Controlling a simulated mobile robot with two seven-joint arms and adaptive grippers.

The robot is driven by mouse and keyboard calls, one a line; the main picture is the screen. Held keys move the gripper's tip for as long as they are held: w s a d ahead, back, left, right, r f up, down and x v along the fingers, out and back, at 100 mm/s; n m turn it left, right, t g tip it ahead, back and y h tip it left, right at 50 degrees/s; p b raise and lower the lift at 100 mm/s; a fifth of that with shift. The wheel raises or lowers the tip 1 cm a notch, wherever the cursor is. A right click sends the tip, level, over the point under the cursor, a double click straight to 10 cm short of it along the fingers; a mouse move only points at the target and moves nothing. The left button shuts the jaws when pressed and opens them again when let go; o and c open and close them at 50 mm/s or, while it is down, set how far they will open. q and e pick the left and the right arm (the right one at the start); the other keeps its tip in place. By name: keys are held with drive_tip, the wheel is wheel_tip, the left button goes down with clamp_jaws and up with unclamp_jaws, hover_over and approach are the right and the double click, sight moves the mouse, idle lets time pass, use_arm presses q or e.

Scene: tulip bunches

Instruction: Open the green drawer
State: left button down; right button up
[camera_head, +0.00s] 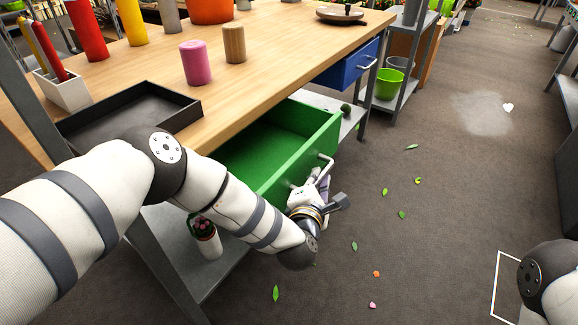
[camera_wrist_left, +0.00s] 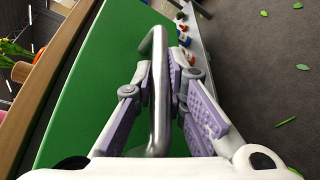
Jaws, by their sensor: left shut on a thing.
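The green drawer (camera_head: 326,136) stands pulled out from under the wooden table, and its empty green inside shows. Its metal bar handle (camera_head: 326,161) is on the front face. My left gripper (camera_head: 318,178) is at the handle, shut on it. In the left wrist view, the handle (camera_wrist_left: 159,85) runs between the two purple-padded fingers of my left gripper (camera_wrist_left: 161,82), with the green drawer front (camera_wrist_left: 95,80) behind. My right gripper is not in view; only a part of my right arm shows at the lower right.
A blue drawer (camera_head: 348,64) is shut farther along the wooden table (camera_head: 290,60). A black tray (camera_head: 185,112), a pink cylinder (camera_head: 196,63) and a wooden cylinder (camera_head: 234,43) stand on the tabletop. A lower shelf holds a vase (camera_head: 207,242). The floor at right is open, with scattered leaves.

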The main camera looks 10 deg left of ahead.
use_arm(q)
drive_tip(key=s+d+b, duration=0.1)
drive_tip(key=s+d, duration=0.2)
drive_tip(key=d, duration=0.5)
drive_tip(key=shift+d, duration=0.2)
drive_tip(key=shift+f, duration=0.1)
drive_tip(key=c, duration=1.6)
unclamp_jaws()
drive_tip(key=shift+s, duration=0.1)
drive_tip(key=v, duration=1.2)
